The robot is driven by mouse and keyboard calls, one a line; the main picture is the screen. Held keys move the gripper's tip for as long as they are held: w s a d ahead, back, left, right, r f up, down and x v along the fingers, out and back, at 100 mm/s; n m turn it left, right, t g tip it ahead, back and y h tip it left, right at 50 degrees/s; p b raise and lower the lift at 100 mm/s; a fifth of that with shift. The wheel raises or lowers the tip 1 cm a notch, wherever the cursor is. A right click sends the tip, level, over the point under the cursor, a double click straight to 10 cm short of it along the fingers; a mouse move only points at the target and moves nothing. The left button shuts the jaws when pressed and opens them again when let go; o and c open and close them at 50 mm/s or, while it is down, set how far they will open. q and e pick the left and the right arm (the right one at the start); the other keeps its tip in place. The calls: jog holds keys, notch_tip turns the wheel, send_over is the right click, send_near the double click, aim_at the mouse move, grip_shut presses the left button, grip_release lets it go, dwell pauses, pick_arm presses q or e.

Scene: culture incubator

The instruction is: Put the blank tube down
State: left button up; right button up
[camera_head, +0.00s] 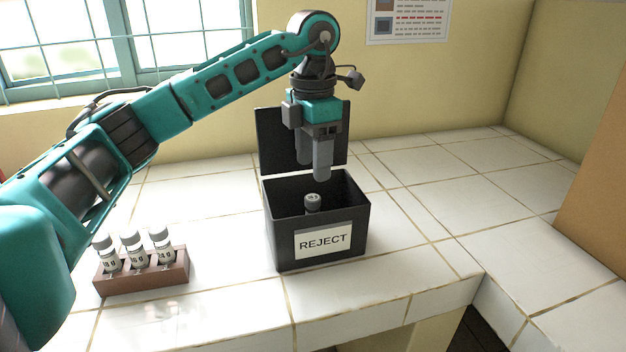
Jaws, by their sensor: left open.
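A small tube with a grey, marked cap (312,200) is inside the black box labelled REJECT (273,240). Its lower part is hidden by the box's front wall, and I cannot read its marking clearly. The box's lid (268,140) stands open at the back. My left gripper (316,170) points down above the box, just over the capped tube and apart from it. It is open and empty. My right gripper is not in view.
A brown rack (142,279) with three capped, labelled tubes (133,250) stands on the tiled counter at the left. The counter right of the box is clear. The counter's front edge steps at the lower right. A tan panel (600,200) stands at the far right.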

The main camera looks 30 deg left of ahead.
pick_arm(q)
notch_tip(320, 180, up, 4)
jog(key=shift+f+p, duration=0.1)
jog(key=shift+p, duration=0.2)
jog(key=shift+s, duration=0.1)
dwell(0.4)
